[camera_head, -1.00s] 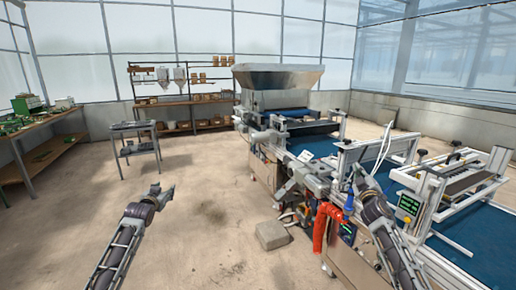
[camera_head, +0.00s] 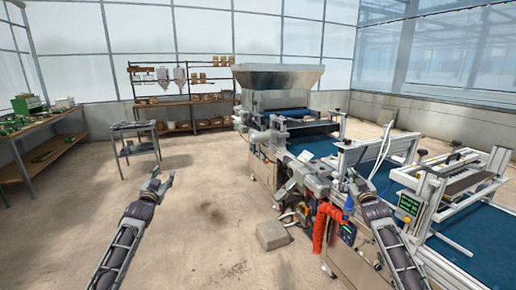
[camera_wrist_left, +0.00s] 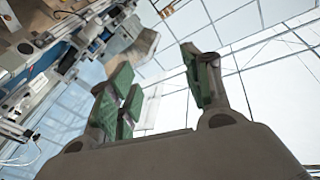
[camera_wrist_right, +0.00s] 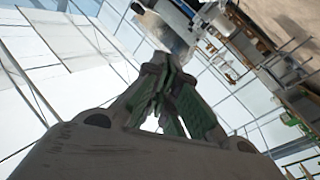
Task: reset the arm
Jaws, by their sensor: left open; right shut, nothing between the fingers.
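My left gripper (camera_head: 163,178) is held over the bare floor at the left of the head view, apart from everything. Its green-padded fingers are spread and empty in the left wrist view (camera_wrist_left: 165,90). My right gripper (camera_head: 350,178) is in front of the seeder's near side in the head view. In the right wrist view its fingers (camera_wrist_right: 168,75) are together with nothing between them. The tray seeder (camera_head: 283,77) has a metal hopper and blue belts and stands at the centre and right.
A red hose (camera_head: 321,226) hangs by the seeder near my right arm. A control screen (camera_head: 409,204) is at the right. A grey block (camera_head: 272,235) lies on the floor. A cart (camera_head: 137,142) and a workbench (camera_head: 40,150) stand at the left. The floor between is clear.

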